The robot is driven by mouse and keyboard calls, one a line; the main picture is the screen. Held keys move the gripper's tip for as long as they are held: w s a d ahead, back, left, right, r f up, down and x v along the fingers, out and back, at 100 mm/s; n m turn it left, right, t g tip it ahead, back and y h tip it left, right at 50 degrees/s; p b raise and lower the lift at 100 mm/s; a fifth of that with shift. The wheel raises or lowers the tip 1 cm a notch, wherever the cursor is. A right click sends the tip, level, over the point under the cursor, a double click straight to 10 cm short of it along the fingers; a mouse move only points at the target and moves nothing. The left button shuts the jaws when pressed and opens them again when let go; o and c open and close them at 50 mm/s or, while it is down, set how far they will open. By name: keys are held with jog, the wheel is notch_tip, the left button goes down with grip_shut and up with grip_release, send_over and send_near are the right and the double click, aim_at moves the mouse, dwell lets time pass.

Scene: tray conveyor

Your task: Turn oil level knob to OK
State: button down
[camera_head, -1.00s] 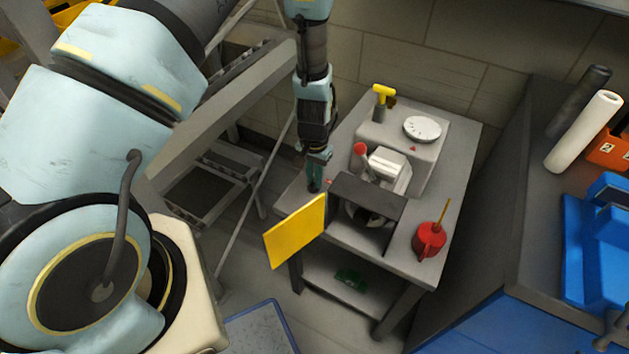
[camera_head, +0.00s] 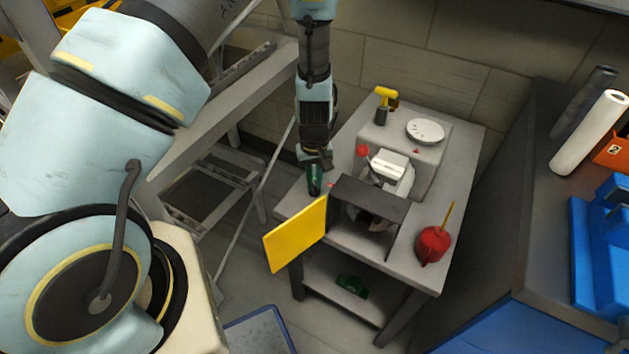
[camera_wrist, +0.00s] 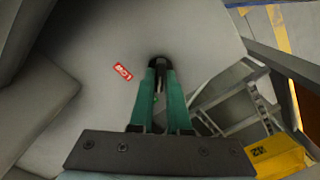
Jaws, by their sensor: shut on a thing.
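My gripper (camera_head: 315,192) is at the left side of the grey table (camera_head: 440,215), by a small red label (camera_head: 330,185). In the wrist view, my two green fingers (camera_wrist: 158,68) are closed on a small black knob (camera_wrist: 158,61) at their tips. The knob is mostly hidden by the fingers, so its pointer direction cannot be told. A red label (camera_wrist: 123,71) with white letters, seemingly LOW, lies left of the knob on the grey surface. No OK label is visible.
A yellow panel (camera_head: 295,234) stands out just below my gripper. On the table are a dark-fronted machine (camera_head: 368,197), a red oil can (camera_head: 433,244), a white dial (camera_head: 425,131) and a yellow-topped handle (camera_head: 385,93). A frame with steps (camera_head: 205,195) stands left.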

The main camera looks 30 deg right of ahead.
aim_at(314, 184)
dwell(0.4)
jog(key=c, duration=0.9)
grip_release()
notch_tip(314, 184, up, 11)
jog(key=shift+f+b, duration=0.1)
jog(key=shift+b, duration=0.7)
